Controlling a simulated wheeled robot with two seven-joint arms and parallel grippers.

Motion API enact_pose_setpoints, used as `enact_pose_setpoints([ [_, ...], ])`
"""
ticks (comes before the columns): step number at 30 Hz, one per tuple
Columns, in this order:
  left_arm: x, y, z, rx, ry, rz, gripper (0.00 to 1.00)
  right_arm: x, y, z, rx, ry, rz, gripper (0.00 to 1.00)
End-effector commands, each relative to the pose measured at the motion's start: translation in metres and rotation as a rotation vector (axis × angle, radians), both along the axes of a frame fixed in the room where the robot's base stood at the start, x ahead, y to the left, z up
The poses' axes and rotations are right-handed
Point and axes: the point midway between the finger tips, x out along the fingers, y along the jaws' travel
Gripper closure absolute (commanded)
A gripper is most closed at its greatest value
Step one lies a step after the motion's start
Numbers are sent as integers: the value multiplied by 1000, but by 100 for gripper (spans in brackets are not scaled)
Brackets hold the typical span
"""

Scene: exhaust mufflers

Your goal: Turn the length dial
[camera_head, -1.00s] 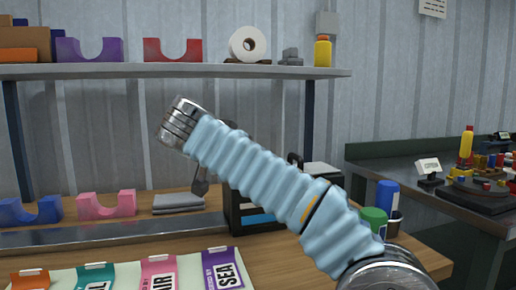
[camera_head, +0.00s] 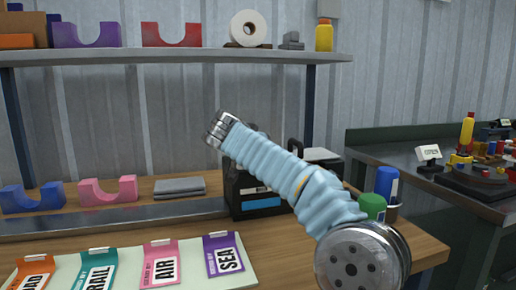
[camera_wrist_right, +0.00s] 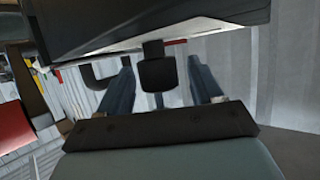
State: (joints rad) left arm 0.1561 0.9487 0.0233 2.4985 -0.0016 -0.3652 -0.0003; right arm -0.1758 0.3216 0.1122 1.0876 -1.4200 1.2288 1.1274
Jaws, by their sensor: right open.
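A black machine (camera_head: 240,190) with a blue-and-white front strip stands on the wooden bench, partly hidden behind my blue-sleeved right arm. In the right wrist view a large dark body (camera_wrist_right: 150,22) with a pale lower edge, probably this machine, fills the top. My right gripper (camera_wrist_right: 159,66) is open there, one finger on each side of a small black squarish piece (camera_wrist_right: 158,75) on a stem. I cannot tell whether this piece is the length dial or whether the fingers touch it. In the head view the right gripper is hidden behind the arm. My left gripper is not in view.
Blue (camera_head: 387,184) and green (camera_head: 372,205) capped containers stand right of the machine, close to my arm. A label board (camera_head: 200,280) lies in front. A shelf (camera_head: 180,56) runs above.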

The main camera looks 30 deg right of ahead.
Motion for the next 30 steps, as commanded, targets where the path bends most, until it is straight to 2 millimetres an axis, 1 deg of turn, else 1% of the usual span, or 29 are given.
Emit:
enact_pose_setpoints([
  [2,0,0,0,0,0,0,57,0,0,0,0,0,0,34],
  [3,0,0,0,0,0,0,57,0,0,0,0,0,0,41],
  [12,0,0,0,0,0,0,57,0,0,0,0,0,0,86],
  [14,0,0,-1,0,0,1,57,0,0,-1,0,0,5,86],
  [16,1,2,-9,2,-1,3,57,-1,-1,-4,3,0,41,86],
  [19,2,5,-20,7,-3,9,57,-2,-1,-4,3,-4,140,86],
  [21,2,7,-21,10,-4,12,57,-1,-1,-3,3,-2,201,86],
  [24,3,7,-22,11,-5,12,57,-1,0,-1,0,0,249,86],
  [30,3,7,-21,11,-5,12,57,0,1,0,0,0,256,86],
])
